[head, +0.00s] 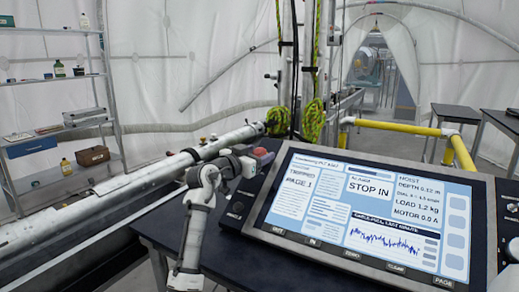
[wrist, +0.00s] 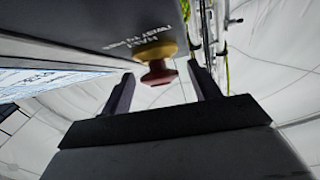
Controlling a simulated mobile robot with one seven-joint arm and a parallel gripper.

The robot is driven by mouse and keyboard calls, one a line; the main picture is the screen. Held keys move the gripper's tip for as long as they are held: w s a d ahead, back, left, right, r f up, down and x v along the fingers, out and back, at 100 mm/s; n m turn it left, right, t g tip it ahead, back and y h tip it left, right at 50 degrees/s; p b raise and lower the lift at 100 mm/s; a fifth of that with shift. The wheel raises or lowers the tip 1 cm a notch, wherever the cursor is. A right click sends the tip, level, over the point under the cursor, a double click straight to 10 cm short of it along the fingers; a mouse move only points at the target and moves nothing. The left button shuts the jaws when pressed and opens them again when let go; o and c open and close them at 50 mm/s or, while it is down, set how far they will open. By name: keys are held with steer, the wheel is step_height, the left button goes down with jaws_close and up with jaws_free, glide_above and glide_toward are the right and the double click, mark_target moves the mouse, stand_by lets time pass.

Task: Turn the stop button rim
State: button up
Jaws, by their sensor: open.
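The stop button is a red mushroom knob (wrist: 158,75) on a yellow collar (wrist: 154,53), on the dark panel (wrist: 95,25) in the wrist view. White lettering is printed beside it. My gripper (wrist: 160,70) is open, one finger on each side of the button in the picture, with gaps to both. I cannot tell how deep the button lies between the fingertips. In the head view my gripper (head: 248,163) is at the console's left end, close to the red button (head: 262,152), and partly hides it.
The console screen (head: 365,205) reads "STOP IN" and fills the right front. A large pipe (head: 130,190) runs behind my arm. Yellow rails (head: 400,128) and dark tables stand at the right back. A shelf (head: 60,130) stands at the left against white tent walls.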

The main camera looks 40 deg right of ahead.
steer(key=shift+w+d, duration=0.1)
steer(key=shift+d, duration=0.5)
steer(key=c, duration=1)
steer(key=shift+o, duration=0.2)
